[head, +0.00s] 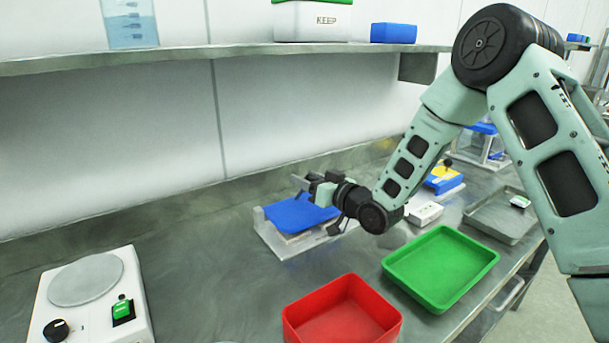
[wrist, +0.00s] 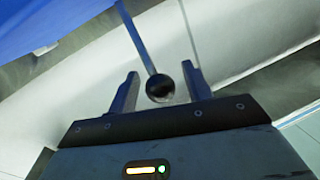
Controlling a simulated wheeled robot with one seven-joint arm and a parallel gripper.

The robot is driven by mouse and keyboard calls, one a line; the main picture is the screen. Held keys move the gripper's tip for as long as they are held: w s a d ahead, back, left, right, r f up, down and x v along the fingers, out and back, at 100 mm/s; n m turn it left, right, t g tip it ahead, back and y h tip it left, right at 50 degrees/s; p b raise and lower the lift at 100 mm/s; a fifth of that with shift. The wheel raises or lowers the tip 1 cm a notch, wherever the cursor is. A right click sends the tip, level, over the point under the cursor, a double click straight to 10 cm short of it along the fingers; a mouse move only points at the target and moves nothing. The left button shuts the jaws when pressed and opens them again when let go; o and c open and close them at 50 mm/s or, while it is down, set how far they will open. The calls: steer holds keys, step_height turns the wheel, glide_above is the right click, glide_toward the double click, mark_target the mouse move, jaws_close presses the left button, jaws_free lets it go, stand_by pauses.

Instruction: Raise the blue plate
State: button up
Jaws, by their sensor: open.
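The blue plate (head: 297,212) lies flat on a pale grey stand (head: 272,238) on the bench. It also fills the upper left corner of the wrist view (wrist: 50,22). My gripper (head: 312,192) is above the plate's right side in the head view and hides part of it. In the wrist view my gripper (wrist: 160,80) is open. A black ball knob (wrist: 160,89) on a thin rod shows between its two fingers. I cannot tell whether the fingers touch it.
A red tray (head: 340,315) and a green tray (head: 440,268) stand in front on the bench. A white scale-like device (head: 85,310) is at the left. A grey tray (head: 500,214) is at the right. A shelf (head: 220,58) runs above.

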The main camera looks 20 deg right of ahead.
steer(key=shift+w+a, duration=0.3)
steer(key=shift+w, duration=0.3)
jaws_close()
steer(key=shift+r+p, duration=0.15)
steer(key=shift+p, duration=0.15)
